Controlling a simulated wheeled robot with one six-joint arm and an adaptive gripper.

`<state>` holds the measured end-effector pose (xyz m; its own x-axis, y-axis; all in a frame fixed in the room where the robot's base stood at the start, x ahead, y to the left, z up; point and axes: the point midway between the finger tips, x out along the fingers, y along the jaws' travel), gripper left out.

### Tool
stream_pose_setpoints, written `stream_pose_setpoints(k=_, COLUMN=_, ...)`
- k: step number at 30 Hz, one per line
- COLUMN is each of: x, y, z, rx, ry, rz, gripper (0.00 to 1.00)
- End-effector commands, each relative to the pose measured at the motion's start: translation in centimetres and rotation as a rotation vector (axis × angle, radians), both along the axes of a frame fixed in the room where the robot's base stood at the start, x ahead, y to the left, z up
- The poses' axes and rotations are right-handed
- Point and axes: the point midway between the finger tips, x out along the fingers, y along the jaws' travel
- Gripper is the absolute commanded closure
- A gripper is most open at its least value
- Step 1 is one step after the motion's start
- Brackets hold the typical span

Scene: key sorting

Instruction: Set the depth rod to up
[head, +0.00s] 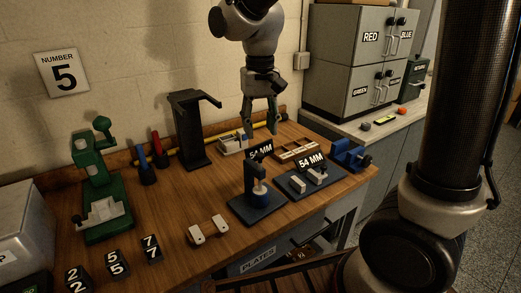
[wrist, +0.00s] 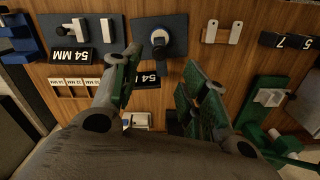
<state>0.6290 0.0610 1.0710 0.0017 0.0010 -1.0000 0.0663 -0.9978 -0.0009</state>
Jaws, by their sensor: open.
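My gripper (head: 260,122) is open and empty, pointing down above the back of the wooden bench. In the wrist view its green-tipped fingers (wrist: 155,80) are spread apart. A stand on a dark blue base (head: 258,192) has a dark post and a white round part on top of a blue body; it also shows in the wrist view (wrist: 159,37). Beside it, a blue plate (head: 322,184) carries light metal blocks and a 54 MM sign (head: 311,161). I cannot tell for sure which part is the depth rod or how it is set. My gripper touches neither fixture.
A green machine (head: 100,195) stands at the left, with red and blue handled tools (head: 156,150) and a tall black stand (head: 190,130) behind. Numbered black blocks (head: 114,262) lie at the front left. Grey cabinets (head: 355,70) stand at the back right.

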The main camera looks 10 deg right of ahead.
Motion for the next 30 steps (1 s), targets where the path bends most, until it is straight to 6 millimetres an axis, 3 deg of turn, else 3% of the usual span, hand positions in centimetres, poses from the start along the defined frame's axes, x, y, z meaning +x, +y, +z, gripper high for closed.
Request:
stream_pose_setpoints(k=15, x=0.0, y=-0.1, z=-7.1, rx=-0.001, ry=0.002, rz=-0.014, gripper=0.56)
stream_pose_setpoints(k=25, x=0.0, y=-0.1, z=-7.7, rx=-0.001, ry=0.001, rz=-0.014, gripper=0.56)
stream_pose_setpoints(k=26, x=0.0, y=-0.1, z=-7.7, rx=-0.001, ry=0.001, rz=-0.014, gripper=0.58)
stream_pose_setpoints(k=30, x=0.0, y=-0.1, z=-7.7, rx=-0.001, ry=0.001, rz=-0.014, gripper=0.83)
